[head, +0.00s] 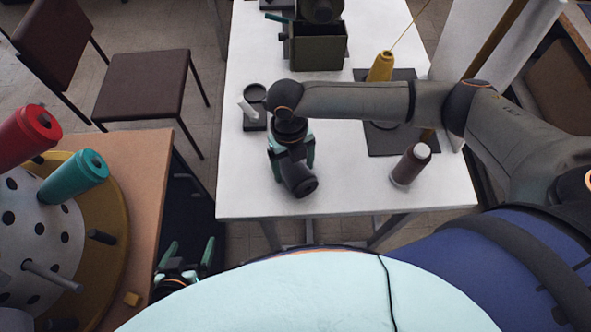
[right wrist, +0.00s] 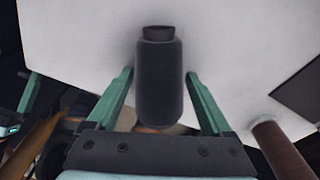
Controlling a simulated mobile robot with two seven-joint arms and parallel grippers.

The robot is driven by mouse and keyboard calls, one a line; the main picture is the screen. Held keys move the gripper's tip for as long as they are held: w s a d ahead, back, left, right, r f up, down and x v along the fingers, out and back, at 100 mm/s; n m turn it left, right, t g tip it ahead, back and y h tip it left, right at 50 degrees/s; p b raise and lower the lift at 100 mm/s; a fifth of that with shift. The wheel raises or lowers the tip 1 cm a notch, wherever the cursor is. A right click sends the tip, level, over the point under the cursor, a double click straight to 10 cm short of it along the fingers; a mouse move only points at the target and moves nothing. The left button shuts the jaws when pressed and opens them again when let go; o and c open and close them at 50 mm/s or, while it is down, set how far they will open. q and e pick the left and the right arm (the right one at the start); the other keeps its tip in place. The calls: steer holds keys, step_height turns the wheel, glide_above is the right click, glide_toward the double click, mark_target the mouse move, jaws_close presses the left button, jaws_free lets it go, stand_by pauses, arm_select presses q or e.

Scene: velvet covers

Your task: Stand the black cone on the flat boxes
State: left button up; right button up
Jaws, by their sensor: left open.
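The black cone (head: 302,183) is a dark, rounded cylinder with a narrow neck, also in the right wrist view (right wrist: 160,85). My right gripper (head: 291,168) points down over the front left of the white table. It is shut on the cone, whose sides lie between the two green fingers (right wrist: 160,72). The cone is tilted, one end towards me in the head view. My left gripper (head: 188,252) is open and empty, low beside the brown cabinet. I cannot clearly make out flat boxes; a dark flat slab (head: 400,141) lies at the table's right, partly behind my right arm.
A maroon bottle (head: 411,166) stands at the right front of the white table (head: 350,195). A yellow cone (head: 381,67) stands on the slab. A green bin (head: 318,50) is at the back. A small dark holder (head: 255,96) is left of my right gripper. Red (head: 29,135) and teal (head: 80,175) spools sit left.

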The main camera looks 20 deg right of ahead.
steer(key=c, duration=1.2)
steer(key=shift+r, duration=0.15)
steer(key=shift+r, duration=0.3)
step_height(320, 180, up, 2)
steer(key=shift+w+r, duration=0.1)
steer(key=s+r, duration=0.1)
steer(key=r, duration=0.1)
steer(key=s+a+r, duration=0.1)
steer(key=s+r, duration=0.2)
steer(key=shift+s+a+r, duration=0.3)
steer(key=shift+r, duration=0.1)
steer(key=s+a+r, duration=0.3)
steer(key=s+r, duration=0.1)
steer(key=s, duration=0.5)
